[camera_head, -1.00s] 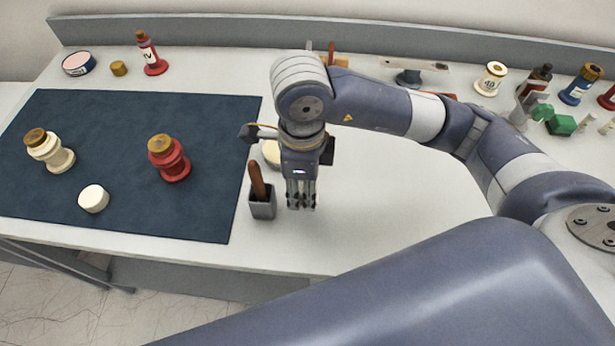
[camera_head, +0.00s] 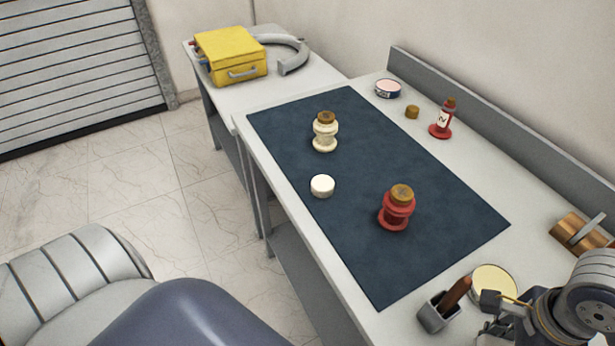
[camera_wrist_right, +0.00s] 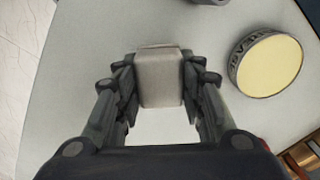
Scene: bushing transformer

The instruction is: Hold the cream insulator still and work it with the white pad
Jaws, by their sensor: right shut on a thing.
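The cream insulator (camera_head: 325,135) stands upright on the dark blue mat (camera_head: 420,245), with a brown-gold cap on top. My right gripper (camera_wrist_right: 160,85) is shut on a pale grey-white block, which looks like the white pad (camera_wrist_right: 160,80), above the light tabletop. My left gripper is not in view.
A white disc (camera_head: 322,186) and a red insulator (camera_head: 397,208) stand on the mat. A grey cup (camera_head: 435,314) with a brown handle and a round yellow-topped tin (camera_head: 494,285) are near my right wrist. A yellow toolbox (camera_head: 231,55) sits on the far table.

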